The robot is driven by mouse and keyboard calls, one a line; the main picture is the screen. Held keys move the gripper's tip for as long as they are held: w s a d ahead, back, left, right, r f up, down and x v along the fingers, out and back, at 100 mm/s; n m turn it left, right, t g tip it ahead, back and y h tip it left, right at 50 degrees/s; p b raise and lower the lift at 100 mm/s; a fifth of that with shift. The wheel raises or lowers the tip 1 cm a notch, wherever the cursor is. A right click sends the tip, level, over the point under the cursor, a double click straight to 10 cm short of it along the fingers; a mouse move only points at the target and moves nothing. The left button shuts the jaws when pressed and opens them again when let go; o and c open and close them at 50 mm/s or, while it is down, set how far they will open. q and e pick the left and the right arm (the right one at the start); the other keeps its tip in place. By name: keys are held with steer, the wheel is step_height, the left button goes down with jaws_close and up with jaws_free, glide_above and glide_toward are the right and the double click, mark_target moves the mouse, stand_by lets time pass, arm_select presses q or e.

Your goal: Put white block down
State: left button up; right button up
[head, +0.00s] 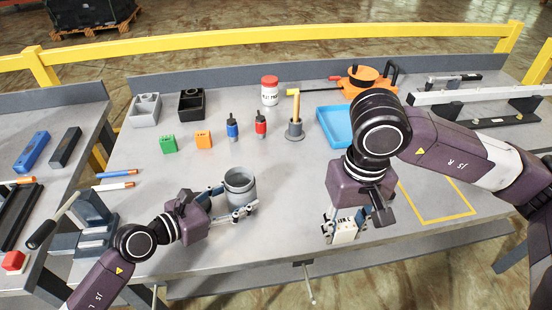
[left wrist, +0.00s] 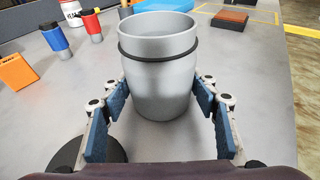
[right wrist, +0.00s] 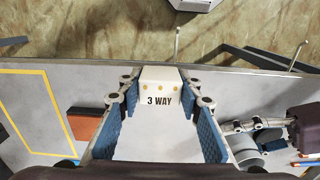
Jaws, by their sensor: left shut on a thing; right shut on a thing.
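The white block (head: 345,232), marked "3 WAY" in the right wrist view (right wrist: 160,100), is held between the fingers of my right gripper (head: 343,222) near the table's front edge. I cannot tell whether its underside touches the table. The fingers of my right gripper also show on either side of it in the right wrist view (right wrist: 160,112). My left gripper (head: 230,200) is shut on a grey cup (head: 240,186) with a dark band. The cup stands upright between the blue pads in the left wrist view (left wrist: 158,75).
A yellow outlined rectangle (head: 440,220) lies on the table at right. A brown-red block (right wrist: 87,124) lies near it. Green (head: 168,144) and orange (head: 203,139) blocks, small bottles and a blue tray (head: 334,125) stand further back. The table's front edge is close to the white block.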

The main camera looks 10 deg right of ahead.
steer(key=w+a+r, duration=0.5)
steer(key=w+a, duration=0.4)
steer(key=w, duration=0.2)
step_height(320, 180, up, 6)
glide_above(238, 170)
steer(key=s, duration=0.3)
step_height(238, 170, down, 9)
steer(key=shift+s+f, duration=0.1)
steer(key=shift+s, duration=0.05)
arm_select(q)
steer(key=shift+s, duration=0.1)
arm_select(e)
steer(key=shift+d+f, duration=0.1)
